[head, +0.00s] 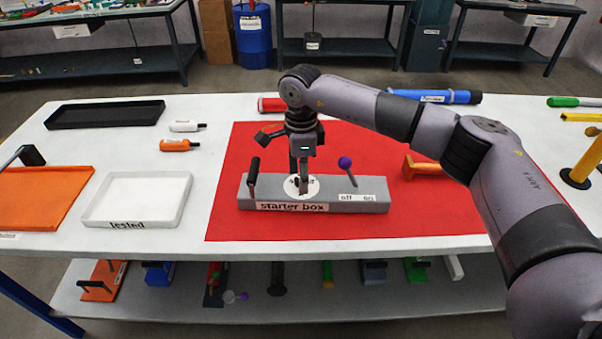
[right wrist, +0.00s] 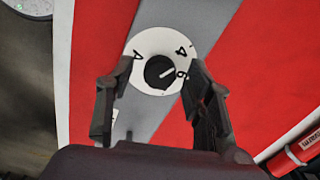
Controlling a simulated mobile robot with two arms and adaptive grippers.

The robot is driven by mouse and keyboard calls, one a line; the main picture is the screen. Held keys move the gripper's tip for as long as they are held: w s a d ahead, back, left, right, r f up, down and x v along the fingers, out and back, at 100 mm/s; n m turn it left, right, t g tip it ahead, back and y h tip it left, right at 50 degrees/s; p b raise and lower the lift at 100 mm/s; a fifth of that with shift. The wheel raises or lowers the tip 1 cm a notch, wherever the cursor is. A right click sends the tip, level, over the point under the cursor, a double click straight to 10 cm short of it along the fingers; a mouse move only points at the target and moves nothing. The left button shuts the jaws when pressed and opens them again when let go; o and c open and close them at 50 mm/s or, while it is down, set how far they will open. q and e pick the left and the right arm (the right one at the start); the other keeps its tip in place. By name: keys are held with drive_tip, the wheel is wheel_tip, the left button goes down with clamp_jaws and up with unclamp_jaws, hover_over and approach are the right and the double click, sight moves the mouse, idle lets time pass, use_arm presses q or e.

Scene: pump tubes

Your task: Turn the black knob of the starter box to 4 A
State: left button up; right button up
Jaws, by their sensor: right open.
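The grey starter box (head: 370,205) lies on the red mat, with a black handle (head: 253,172) at its left and a purple-knobbed lever (head: 345,163) by the "off / on" label. Its round white dial (head: 314,187) also shows in the right wrist view (right wrist: 147,45), marked A, 4 and 6. The black knob (right wrist: 158,72) sits in the dial's middle. Its white line points right and slightly up, toward the side with the 4 and 6; the exact mark is unclear. My right gripper (head: 303,190) points down over the dial. Its fingers (right wrist: 153,82) are apart, with the knob between them in view; contact cannot be told.
The red mat (head: 430,215) is mostly clear around the box, with an orange-handled thing (head: 425,168) on its right. A white "tested" tray (head: 140,196), an orange tray (head: 40,195) and a black tray (head: 105,114) stand on the left. My right arm crosses the table's right side.

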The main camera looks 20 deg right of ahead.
wheel_tip(320, 180, up, 12)
idle(0.6)
